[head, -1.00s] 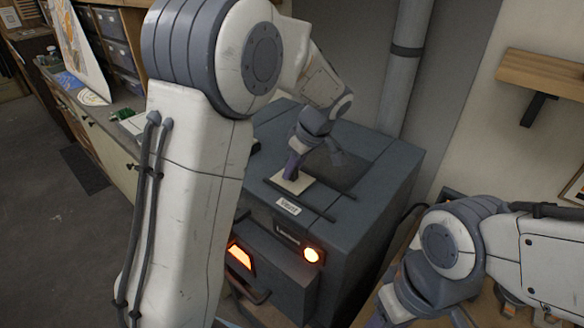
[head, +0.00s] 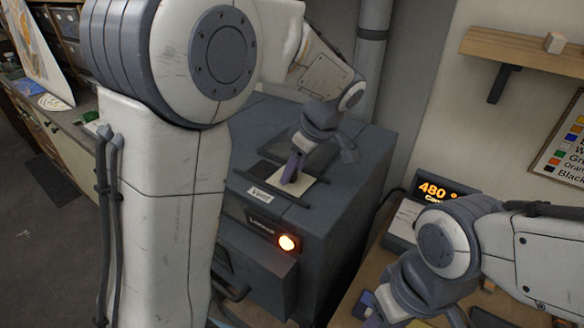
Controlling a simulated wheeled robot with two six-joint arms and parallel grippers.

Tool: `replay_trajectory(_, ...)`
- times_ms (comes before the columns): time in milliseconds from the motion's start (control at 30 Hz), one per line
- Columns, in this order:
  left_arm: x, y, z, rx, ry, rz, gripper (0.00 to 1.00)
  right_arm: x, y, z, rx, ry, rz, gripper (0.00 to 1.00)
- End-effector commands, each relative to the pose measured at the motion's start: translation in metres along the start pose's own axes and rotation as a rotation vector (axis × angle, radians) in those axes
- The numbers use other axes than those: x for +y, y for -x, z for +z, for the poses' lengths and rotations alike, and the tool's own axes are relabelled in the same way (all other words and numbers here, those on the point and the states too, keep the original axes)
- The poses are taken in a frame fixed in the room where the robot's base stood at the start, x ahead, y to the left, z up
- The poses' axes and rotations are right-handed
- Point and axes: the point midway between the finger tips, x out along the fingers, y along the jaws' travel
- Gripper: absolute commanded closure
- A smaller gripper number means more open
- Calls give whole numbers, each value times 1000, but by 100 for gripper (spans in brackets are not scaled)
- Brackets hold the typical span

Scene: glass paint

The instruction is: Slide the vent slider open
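The vent slider is a cream plate (head: 311,184) on top of the dark grey kiln (head: 338,205), between two dark rails. A dark patch (head: 268,171) shows between the rails to the left of the plate. My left gripper (head: 291,170) reaches down from above, its purple fingertips at the plate. They hide any knob there, and I cannot tell whether they grip it. My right gripper (head: 385,312) is at the bottom edge, partly cut off, well away from the slider.
A display unit reading 480 (head: 443,190) stands on the wooden bench at the right. A wall shelf (head: 520,49) holds a small block. My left arm fills much of the left foreground.

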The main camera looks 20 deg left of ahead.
Motion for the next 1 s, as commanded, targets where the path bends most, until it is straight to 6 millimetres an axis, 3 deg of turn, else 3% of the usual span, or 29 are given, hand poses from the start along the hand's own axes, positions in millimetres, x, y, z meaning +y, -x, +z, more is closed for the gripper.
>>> replay_trajectory(367,-1,3,-2,3,2,-1,43,0,-2,0,0,0,0,48)
replay_trajectory(800,0,80,-1,1,0,2,43,1,-17,1,0,1,0,48)
replay_trajectory(1000,0,100,-2,1,0,-1,43,1,-19,1,0,1,0,48)
